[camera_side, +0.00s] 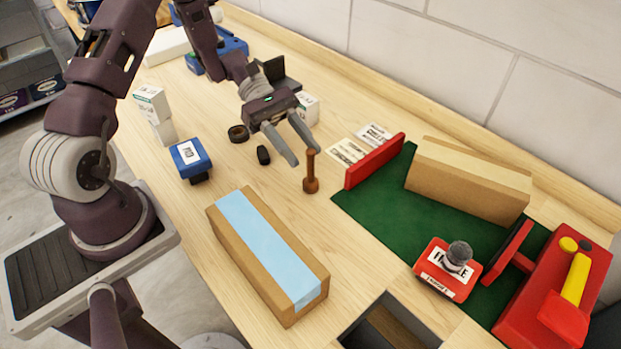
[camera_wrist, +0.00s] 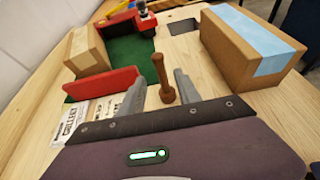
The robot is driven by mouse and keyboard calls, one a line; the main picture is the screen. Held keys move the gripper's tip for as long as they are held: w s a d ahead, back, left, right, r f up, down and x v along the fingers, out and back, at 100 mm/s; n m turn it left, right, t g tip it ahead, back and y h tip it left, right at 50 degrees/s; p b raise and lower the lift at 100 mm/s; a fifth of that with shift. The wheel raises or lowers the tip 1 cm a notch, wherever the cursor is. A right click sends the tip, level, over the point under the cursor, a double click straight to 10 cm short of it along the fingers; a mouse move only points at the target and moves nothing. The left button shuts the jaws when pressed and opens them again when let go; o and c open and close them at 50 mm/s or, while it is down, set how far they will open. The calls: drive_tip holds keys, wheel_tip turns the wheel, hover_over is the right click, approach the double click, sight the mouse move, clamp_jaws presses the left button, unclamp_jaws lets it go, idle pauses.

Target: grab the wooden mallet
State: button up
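The wooden mallet (camera_side: 311,172) is small and brown. It stands upright on the bench, head down and handle up, left of the green mat. It also shows in the wrist view (camera_wrist: 161,78), beyond the fingertips and roughly between them. My gripper (camera_side: 304,150) is open and empty, with its two grey fingers apart and tilted down toward the mallet. In the wrist view my gripper (camera_wrist: 160,92) has one finger to each side of the mallet's line. I cannot tell whether either finger touches the mallet.
A red upright barrier (camera_side: 375,161) stands close right of the mallet, on the green mat's (camera_side: 385,215) edge. A cardboard box with blue tape (camera_side: 268,255) lies in front. A black object (camera_side: 263,155) and dark ring (camera_side: 238,133) lie left. An opening (camera_side: 390,325) is at the front.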

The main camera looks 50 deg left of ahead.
sight(313, 176)
drive_tip(key=f, duration=0.2)
drive_tip(key=shift+d+f, duration=0.25)
drive_tip(key=shift+f, duration=0.1)
drive_tip(key=x, duration=0.6)
drive_tip(key=shift+s+d, duration=0.2)
drive_tip(key=shift+d, duration=0.1)
clamp_jaws()
